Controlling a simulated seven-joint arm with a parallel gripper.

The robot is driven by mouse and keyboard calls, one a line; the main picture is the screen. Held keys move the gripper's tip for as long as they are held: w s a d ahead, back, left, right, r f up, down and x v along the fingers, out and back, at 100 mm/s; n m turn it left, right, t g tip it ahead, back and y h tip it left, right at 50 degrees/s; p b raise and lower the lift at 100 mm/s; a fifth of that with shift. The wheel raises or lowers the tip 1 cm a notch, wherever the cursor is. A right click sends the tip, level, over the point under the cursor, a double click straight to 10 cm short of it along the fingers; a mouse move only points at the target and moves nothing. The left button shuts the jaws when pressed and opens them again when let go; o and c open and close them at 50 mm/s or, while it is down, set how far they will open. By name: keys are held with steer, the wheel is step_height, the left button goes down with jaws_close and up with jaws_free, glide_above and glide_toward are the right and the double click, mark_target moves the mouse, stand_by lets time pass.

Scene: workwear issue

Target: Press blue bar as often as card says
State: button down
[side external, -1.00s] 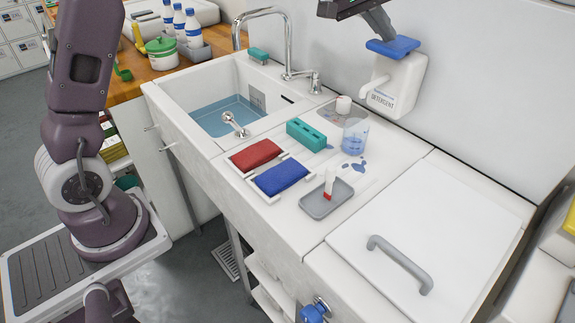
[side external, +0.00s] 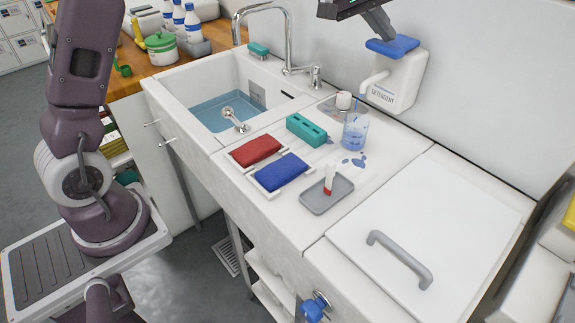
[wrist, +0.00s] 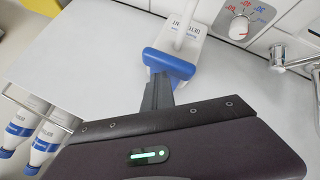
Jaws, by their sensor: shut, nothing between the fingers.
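The blue bar (side external: 393,46) is the lever on top of a white wall dispenser (side external: 398,80) marked DETERGENT, at the upper right in the side view. In the wrist view the blue bar (wrist: 168,64) lies just beyond my fingertips. My gripper (side external: 384,34) is shut and empty, pointing down at the bar from above. The fingertips (wrist: 158,90) overlap or meet the bar's edge; I cannot tell whether they press on it. The bar's underside is partly hidden. I cannot make out a card with a readable number in either view.
Below the dispenser stand a clear beaker (side external: 355,131) with blue liquid, a teal block (side external: 306,129), red (side external: 255,150) and blue (side external: 282,171) cloths, and a grey tray (side external: 318,205). The sink (side external: 215,112) holds water. A dial (wrist: 240,25) is on the wall.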

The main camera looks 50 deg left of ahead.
steer(key=shift+f, duration=0.2)
steer(key=shift+r, duration=1.15)
step_height(320, 180, up, 6)
stand_by(0.4)
